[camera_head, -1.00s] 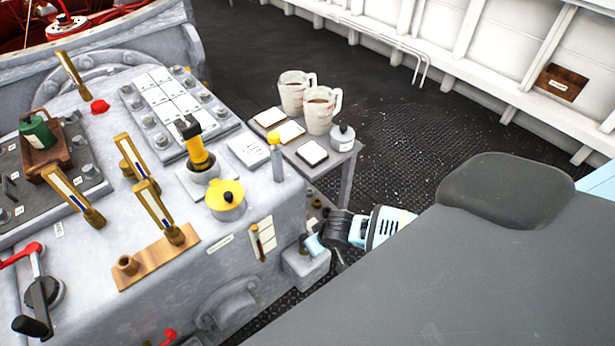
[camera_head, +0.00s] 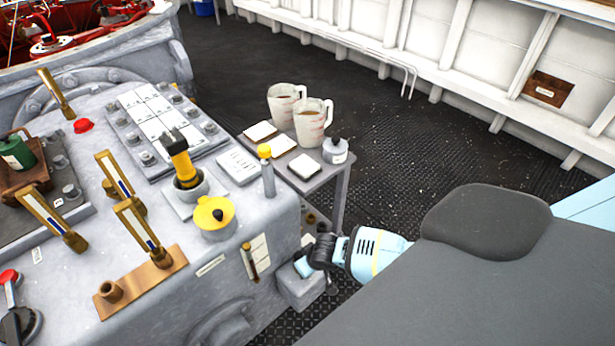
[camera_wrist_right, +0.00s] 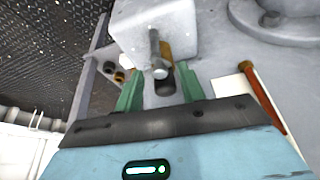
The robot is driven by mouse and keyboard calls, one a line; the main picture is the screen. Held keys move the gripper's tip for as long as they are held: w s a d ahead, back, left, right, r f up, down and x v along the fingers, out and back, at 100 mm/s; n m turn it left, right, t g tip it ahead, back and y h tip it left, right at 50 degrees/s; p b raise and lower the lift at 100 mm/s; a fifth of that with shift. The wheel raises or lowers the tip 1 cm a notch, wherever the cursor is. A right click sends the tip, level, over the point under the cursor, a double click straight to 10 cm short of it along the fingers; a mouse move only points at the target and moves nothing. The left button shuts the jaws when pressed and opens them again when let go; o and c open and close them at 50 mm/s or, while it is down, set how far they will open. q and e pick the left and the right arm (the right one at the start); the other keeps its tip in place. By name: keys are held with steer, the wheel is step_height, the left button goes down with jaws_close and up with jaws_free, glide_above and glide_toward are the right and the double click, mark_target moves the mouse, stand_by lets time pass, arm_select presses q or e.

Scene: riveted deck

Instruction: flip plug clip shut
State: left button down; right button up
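A grey box (camera_head: 300,289) juts from the console's side at the lower middle of the head view. In the right wrist view the same grey box (camera_wrist_right: 165,28) carries a metal lever-like piece (camera_wrist_right: 157,55) with a brass-coloured part and a dark round end beside it. I take this to be the plug clip, but cannot tell its exact position. My right gripper (camera_wrist_right: 161,88) is open, its two green-looking fingers apart on either side of the dark round end. It also shows in the head view (camera_head: 303,265), right by the box's top. My left gripper is not in view.
The dark deck to the right is free.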

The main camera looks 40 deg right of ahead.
jaws_close()
steer(key=m, duration=0.1)
steer(key=m+p, duration=0.1)
steer(key=m+h+p, duration=0.1)
steer(key=shift+w+a+r, duration=0.2)
steer(key=shift+r, duration=0.05)
steer(key=shift+f+m+h, duration=0.1)
steer(key=shift+m+h, duration=0.3)
steer(key=shift+m, duration=0.4)
arm_select(q)
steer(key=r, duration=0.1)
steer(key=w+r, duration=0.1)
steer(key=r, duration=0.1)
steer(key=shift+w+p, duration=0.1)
steer(key=shift+p, duration=0.2)
arm_select(e)
steer(key=shift+m, duration=0.4)
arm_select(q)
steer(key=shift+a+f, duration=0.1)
arm_select(e)
steer(key=shift+f, duration=0.1)
